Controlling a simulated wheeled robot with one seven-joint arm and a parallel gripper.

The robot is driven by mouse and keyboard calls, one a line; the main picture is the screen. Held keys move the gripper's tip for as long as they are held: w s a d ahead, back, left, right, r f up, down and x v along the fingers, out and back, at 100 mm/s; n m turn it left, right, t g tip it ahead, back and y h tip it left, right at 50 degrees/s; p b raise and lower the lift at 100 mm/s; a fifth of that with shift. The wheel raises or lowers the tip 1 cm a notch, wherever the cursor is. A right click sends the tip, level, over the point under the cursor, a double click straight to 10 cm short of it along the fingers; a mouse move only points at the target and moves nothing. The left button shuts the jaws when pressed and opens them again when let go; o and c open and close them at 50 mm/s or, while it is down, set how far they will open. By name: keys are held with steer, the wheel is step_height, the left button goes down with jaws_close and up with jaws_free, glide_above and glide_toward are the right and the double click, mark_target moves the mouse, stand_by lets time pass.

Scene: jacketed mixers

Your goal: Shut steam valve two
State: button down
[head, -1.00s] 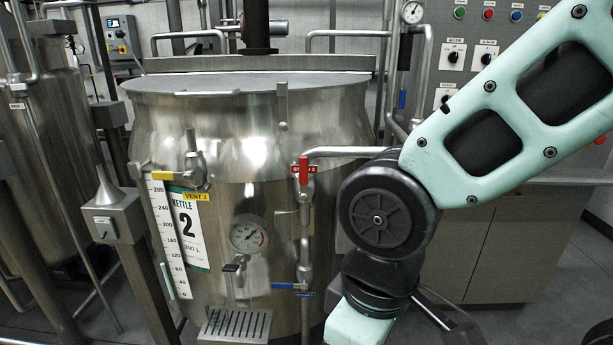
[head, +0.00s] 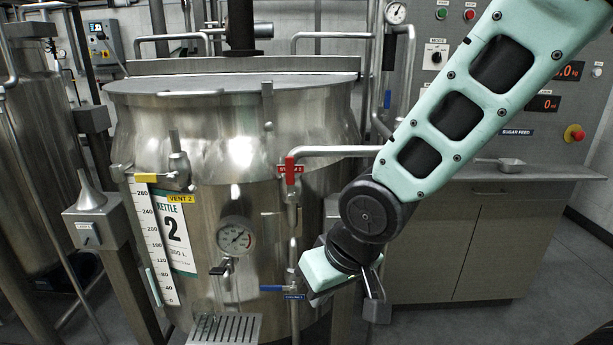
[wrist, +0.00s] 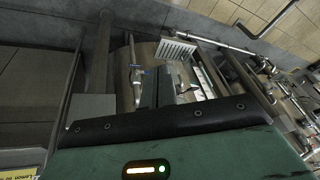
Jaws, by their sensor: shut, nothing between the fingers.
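The steam valve's red handle (head: 290,171) is on the pipe at the right front of kettle 2 (head: 215,150). The handle looks upright, in line with the vertical pipe below it. A red tag across it appears to read steam 2, in small and blurred letters. My gripper (head: 374,303) is shut and empty, below and to the right of the red handle and apart from it. My forearm reaches in from the upper right. The wrist view shows the kettle's lower front at a tilt; I cannot make out the red handle there.
A blue-handled valve (head: 273,288) sits lower on the pipework, near a gauge (head: 236,236) and a drain grate (head: 224,329). A yellow vent 2 handle (head: 146,178) is at the left. A counter cabinet (head: 480,240) and control panel (head: 550,90) stand to the right.

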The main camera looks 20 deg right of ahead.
steer(key=w+d+m+t+y+b, duration=0.1)
steer(key=w+d+m+t+y, duration=0.1)
steer(key=w+d+m+t, duration=0.3)
steer(key=w+d+m+t+y+b, duration=0.1)
steer(key=w+m, duration=0.2)
steer(key=w, duration=0.4)
steer(key=w+d+r+m+t+y, duration=0.2)
steer(key=w+d+r+m+t, duration=0.2)
steer(key=d+r+m+t, duration=0.2)
steer(key=d+r+m+b, duration=0.1)
steer(key=d+r, duration=0.1)
steer(key=d, duration=0.1)
steer(key=shift+d+r+t, duration=0.15)
steer(key=shift+d+t, duration=0.1)
steer(key=shift+t, duration=0.15)
steer(key=shift+w+a, duration=0.1)
steer(key=p, duration=0.2)
glide_toward(290, 179)
steer(key=w+r, duration=0.3)
steer(key=w, duration=0.3)
steer(key=shift+w+a+f, duration=0.2)
steer(key=shift+a+f, duration=0.1)
steer(key=shift+a+r+p, duration=0.1)
steer(key=shift+p, duration=0.3)
